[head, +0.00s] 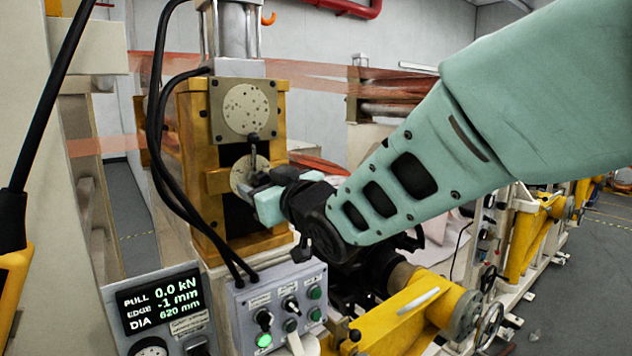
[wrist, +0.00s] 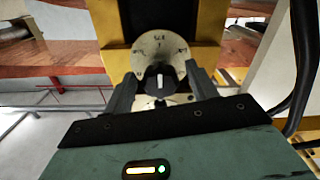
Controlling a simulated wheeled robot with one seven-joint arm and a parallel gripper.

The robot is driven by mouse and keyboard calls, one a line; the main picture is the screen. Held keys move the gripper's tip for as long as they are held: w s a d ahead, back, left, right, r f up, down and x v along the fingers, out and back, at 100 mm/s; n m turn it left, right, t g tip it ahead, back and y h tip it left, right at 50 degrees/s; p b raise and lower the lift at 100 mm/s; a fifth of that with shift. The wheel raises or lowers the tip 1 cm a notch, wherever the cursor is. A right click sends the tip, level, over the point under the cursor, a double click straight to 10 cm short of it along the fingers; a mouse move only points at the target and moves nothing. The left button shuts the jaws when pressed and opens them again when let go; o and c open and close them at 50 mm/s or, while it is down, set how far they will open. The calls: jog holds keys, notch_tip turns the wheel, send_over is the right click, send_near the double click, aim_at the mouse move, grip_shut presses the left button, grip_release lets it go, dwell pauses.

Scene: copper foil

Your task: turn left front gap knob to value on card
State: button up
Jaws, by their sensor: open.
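The gap knob (wrist: 159,77) is small and dark with a white pointer line, set on a pale round dial (wrist: 160,52) with printed marks. In the wrist view the knob lies between my open gripper's (wrist: 160,82) two dark fingers, with space on both sides. The pointer line looks roughly upright in that view. The dial marks are too small to read surely. In the head view my gripper (head: 252,190) reaches the lower dial (head: 239,174) on the yellow machine block and hides most of it. I cannot make out a card with a value.
A larger round plate (head: 247,108) sits above the dial. Black cables (head: 168,150) hang left of the block. Below are a display (head: 160,298) reading pull 0.0 kN, edge -1 mm, dia 620 mm, and a switch box (head: 280,305). Copper foil (head: 310,75) runs behind.

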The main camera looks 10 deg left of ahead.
jog(key=c, duration=1)
jog(key=shift+o, duration=0.2)
jog(key=shift+f+m+b, duration=0.1)
jog(key=shift+m+b, duration=0.2)
jog(key=shift+b, duration=0.3)
jog(key=shift+f+m+b, duration=0.15)
jog(key=shift+m+b, duration=0.45)
jog(key=shift+b, duration=0.4)
jog(key=m+b, duration=0.3)
jog(key=b, duration=0.2)
jog(key=shift+d, duration=0.1)
jog(key=m+b, duration=0.4)
jog(key=b, duration=0.1)
jog(key=shift+m, duration=0.3)
jog(key=shift+m+b, duration=1.05)
jog(key=shift+m, duration=0.05)
jog(key=shift+r, duration=0.25)
